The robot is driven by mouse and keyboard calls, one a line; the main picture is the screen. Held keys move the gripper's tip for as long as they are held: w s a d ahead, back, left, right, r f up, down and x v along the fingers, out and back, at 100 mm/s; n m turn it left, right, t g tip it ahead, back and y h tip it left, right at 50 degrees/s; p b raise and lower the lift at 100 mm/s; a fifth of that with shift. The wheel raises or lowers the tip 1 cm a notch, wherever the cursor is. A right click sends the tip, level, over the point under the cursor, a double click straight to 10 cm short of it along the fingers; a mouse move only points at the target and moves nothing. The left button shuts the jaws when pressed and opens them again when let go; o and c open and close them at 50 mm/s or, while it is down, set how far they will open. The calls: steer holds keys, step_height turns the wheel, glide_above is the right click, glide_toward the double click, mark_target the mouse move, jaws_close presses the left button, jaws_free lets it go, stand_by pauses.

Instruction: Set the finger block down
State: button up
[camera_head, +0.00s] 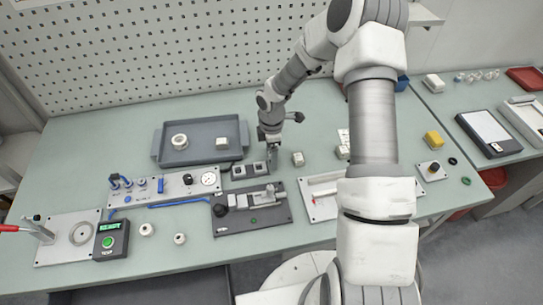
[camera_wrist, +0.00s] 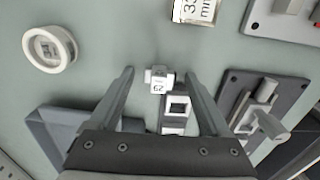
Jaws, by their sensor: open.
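A small white block (camera_wrist: 158,80) with a printed label, which I take to be the finger block, lies between my finger lines in the wrist view. In the head view a small white block (camera_head: 297,159) sits on the bench right of my gripper (camera_head: 270,146). My gripper (camera_wrist: 160,75) is open, its two fingers spread apart with nothing clamped. Whether a finger touches the block cannot be told. A dark stand (camera_head: 248,170) with square white-rimmed sockets is just below my gripper; its sockets (camera_wrist: 178,106) show beside the block.
A grey tray (camera_head: 200,156) holds a ring and a white block. A dark fixture (camera_head: 252,222) with a clamp stands in front. A panel with a gauge (camera_head: 172,187) is at left.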

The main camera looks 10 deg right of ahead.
steer(key=shift+c, duration=0.2)
jaws_close()
stand_by(0.3)
steer(key=shift+r, duration=0.45)
steer(key=r, duration=0.3)
steer(key=shift+s+d+r, duration=0.1)
steer(key=shift+d+r, duration=0.25)
steer(key=shift+d, duration=0.05)
steer(key=s+d+r, duration=0.5)
steer(key=d+r, duration=0.1)
steer(key=d, duration=0.3)
steer(key=shift+s+d+r, duration=0.15)
steer(key=shift+d+r, duration=0.05)
